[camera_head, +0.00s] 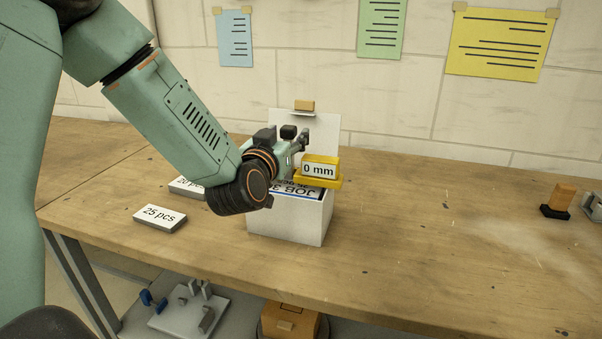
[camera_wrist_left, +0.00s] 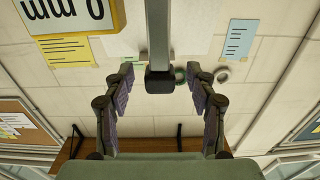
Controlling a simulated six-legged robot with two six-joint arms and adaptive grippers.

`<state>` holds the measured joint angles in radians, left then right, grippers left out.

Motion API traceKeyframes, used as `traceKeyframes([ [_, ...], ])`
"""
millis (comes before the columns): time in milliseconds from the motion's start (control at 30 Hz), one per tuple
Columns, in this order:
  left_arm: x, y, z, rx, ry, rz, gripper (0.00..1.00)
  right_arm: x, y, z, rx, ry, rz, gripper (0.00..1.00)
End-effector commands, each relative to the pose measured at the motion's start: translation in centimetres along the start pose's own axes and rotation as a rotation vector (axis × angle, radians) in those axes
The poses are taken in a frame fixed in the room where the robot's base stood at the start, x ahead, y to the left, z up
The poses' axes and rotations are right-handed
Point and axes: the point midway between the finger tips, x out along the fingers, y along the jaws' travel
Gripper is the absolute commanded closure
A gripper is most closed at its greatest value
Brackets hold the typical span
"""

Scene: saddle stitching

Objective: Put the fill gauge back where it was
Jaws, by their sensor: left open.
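The fill gauge, a yellow block labelled "0 mm" (camera_head: 319,169), shows at the top right of an open white box (camera_head: 290,222). I cannot tell whether it rests on the rim. My left gripper (camera_head: 299,146) is just behind and left of the gauge's label, over the box. In the left wrist view its fingers (camera_wrist_left: 159,95) are spread apart. A grey bar (camera_wrist_left: 158,35) with a dark end reaches between them, apparently touching neither. The gauge's label (camera_wrist_left: 68,15) is upside down at the upper left there. My right gripper is out of view.
A "25 pcs" block (camera_head: 160,218) and a partly hidden "20 pcs" block (camera_head: 186,187) lie left of the box. A wooden-topped tool (camera_head: 560,199) stands at the far right. The table (camera_head: 430,240) between is clear. Fixtures (camera_head: 188,308) sit below.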

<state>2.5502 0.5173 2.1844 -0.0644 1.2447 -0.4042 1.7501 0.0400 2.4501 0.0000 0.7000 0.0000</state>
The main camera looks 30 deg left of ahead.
Motion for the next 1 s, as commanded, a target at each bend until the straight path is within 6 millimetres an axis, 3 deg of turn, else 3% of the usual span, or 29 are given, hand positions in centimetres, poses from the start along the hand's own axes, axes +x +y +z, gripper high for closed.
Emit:
traceKeyframes([
  [133, 1.33, 0.01, 0.04, 0.001, 0.0, 0.0, 0.43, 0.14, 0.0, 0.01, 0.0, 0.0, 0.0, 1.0],
  [400, 1.52, 0.01, 0.0, -0.001, 0.0, 0.0, 0.43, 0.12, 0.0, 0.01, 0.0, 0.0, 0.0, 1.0],
  [1000, 1.5, 0.0, -0.01, -0.001, 0.0, 0.0, 0.94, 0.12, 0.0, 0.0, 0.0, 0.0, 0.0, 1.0],
])
